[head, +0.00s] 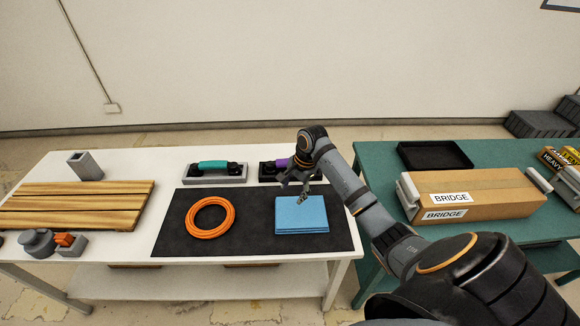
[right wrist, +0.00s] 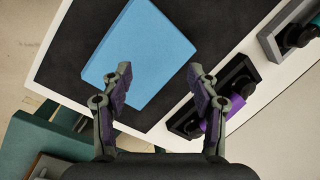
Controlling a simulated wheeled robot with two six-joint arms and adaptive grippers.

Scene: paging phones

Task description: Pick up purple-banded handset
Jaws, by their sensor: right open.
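The purple-banded handset (head: 281,163) rests on its black base (head: 266,172) at the back of the white table. My right arm and gripper partly hide it in the head view. In the right wrist view the purple band (right wrist: 217,122) and black base (right wrist: 238,78) show just beyond the right finger. My right gripper (head: 303,196) is open and empty; its fingers (right wrist: 160,82) are above the blue folded cloth (head: 287,220) and the edge of the black mat, in front of the handset. My left gripper is not in view.
A teal-banded handset (head: 213,164) on a grey base stands left of the purple one. An orange cable coil (head: 210,217) lies on the black mat (head: 255,240). Wooden planks (head: 60,205) lie at left. A cardboard box (head: 475,193) and black tray (head: 435,155) sit on the green table.

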